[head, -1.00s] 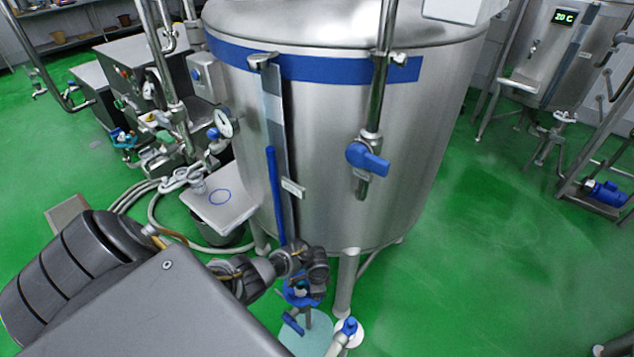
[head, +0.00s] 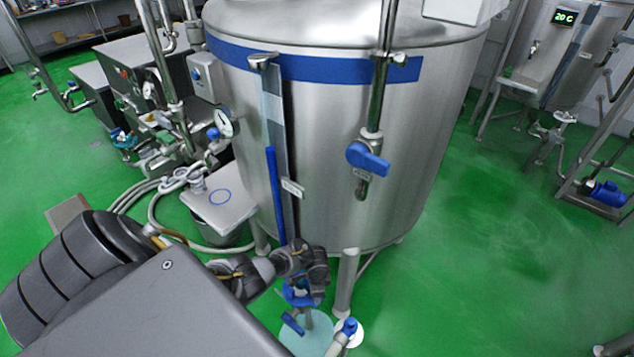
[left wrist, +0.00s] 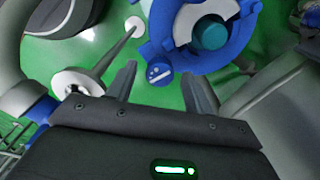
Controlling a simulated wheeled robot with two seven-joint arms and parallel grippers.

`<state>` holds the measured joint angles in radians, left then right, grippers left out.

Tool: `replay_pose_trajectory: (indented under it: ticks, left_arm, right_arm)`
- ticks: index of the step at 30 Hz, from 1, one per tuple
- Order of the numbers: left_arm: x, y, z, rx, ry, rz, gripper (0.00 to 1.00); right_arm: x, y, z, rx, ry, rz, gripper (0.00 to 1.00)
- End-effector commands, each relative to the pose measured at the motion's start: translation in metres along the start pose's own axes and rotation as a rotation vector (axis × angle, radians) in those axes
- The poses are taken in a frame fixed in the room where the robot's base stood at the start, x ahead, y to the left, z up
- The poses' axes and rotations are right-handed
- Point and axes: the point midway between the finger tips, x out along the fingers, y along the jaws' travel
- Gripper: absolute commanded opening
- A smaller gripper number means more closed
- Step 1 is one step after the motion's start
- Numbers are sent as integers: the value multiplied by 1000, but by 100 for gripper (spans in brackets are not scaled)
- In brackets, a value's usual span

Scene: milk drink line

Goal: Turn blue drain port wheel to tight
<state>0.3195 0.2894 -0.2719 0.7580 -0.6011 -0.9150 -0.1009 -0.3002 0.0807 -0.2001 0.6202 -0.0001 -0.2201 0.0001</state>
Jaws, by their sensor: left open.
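The blue drain port wheel (head: 298,297) is low under the steel tank, partly hidden behind my left gripper in the head view. In the left wrist view the wheel (left wrist: 243,32) fills the upper right, as a blue ring with a grey inner part and a teal centre. A blue rounded knob (left wrist: 158,73) on its near edge shows between the fingertips. My left gripper (left wrist: 161,82) is open, one finger on each side of the knob. I cannot tell whether a finger touches it. My right gripper is not in view.
The big steel tank (head: 335,150) stands over the port on metal legs. A small blue valve handle (head: 292,323) sits below the wheel, above a pale teal disc (head: 312,340) on the green floor. A blue-capped pipe (head: 347,328) is close by. Open floor (head: 480,260) lies to the right.

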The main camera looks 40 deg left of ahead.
Motion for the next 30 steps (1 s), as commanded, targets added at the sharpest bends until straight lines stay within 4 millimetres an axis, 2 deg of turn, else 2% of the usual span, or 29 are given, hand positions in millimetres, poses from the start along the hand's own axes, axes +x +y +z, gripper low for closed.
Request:
replay_pose_trajectory:
  ticks: [5, 18, 24, 30]
  left_arm:
    - [-10, 0, -1, -1, 3, 0, 52]
    - [-90, 0, 0, -1, 2, -1, 52]
    - [-106, 0, 0, 0, 1, 1, 52]
    - [-108, 0, 0, 0, 0, 0, 52]
  right_arm:
    - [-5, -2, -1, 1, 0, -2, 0]
    - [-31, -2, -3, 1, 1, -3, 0]
    - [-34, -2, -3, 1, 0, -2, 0]
    - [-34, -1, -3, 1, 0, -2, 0]
